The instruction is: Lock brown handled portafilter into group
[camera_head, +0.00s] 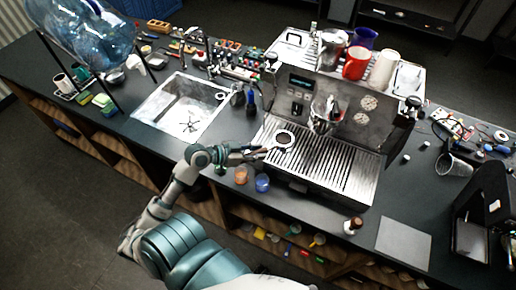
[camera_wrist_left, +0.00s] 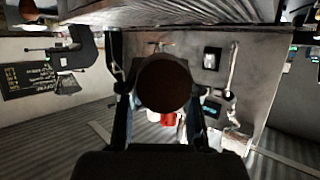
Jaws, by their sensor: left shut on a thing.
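My left gripper (camera_head: 258,151) is shut on the handle of the portafilter (camera_head: 284,139). The portafilter's round basket points away from the gripper, over the left part of the drip tray. In the left wrist view the handle's dark brown round end (camera_wrist_left: 164,83) sits between the two fingers (camera_wrist_left: 163,105). The espresso machine (camera_head: 300,84) stands behind, with a shiny group area (camera_head: 325,113) to the right of and above the basket. The basket appears apart from the group. My right gripper is not in view.
The slatted drip tray (camera_head: 335,165) lies below and right of the portafilter. A brown-topped tool (camera_head: 353,225) stands at the front right, beside a grey mat (camera_head: 404,242). A sink (camera_head: 182,107) lies left.

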